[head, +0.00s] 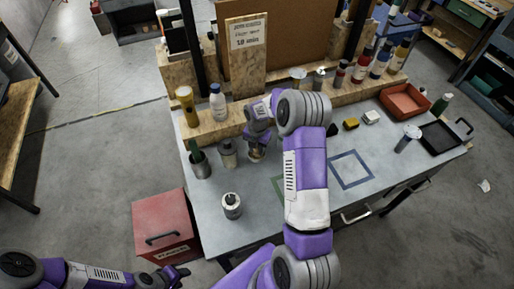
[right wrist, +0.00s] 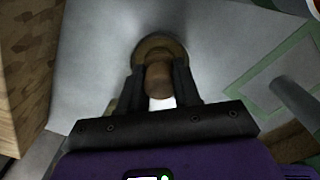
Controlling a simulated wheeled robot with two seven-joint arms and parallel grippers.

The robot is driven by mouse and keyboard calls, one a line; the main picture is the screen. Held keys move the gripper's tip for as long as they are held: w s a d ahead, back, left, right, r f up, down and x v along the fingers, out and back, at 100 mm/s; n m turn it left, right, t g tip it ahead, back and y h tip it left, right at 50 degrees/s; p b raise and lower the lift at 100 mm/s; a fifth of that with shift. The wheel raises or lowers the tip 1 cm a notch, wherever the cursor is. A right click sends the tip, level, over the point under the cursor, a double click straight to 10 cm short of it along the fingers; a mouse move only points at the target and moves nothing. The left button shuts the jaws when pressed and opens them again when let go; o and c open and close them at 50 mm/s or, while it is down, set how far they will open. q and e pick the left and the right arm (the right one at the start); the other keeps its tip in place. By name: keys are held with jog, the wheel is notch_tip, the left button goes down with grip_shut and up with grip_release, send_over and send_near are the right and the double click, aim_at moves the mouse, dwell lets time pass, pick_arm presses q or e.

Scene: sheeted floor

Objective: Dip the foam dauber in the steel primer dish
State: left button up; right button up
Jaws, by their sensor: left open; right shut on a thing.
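My right gripper (head: 257,142) is low over the left part of the grey workbench (head: 245,190), pointing down. In the right wrist view the gripper (right wrist: 160,88) is shut on a rounded brown wooden handle, which I take to be the foam dauber (right wrist: 159,76). A round, brownish, disc-like shape (right wrist: 158,46) shows just beyond the handle; I cannot tell whether it is the dauber's head or the dish. The foam tip is hidden. I cannot make out the steel primer dish for certain in either view. My left gripper (head: 174,274) is open and empty, off the bench at lower left.
Close left of my right gripper stand a grey can (head: 228,153) and a dark green-topped pot (head: 199,164). A white-topped jar (head: 232,205) stands nearer the front. Bottles line the wooden back ledge. Red and black trays (head: 404,101) lie at right. A red cabinet (head: 163,228) stands at left.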

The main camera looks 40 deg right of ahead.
dwell(0.5)
jog(key=shift+r+p, duration=2.4)
jog(key=shift+r, duration=1.1)
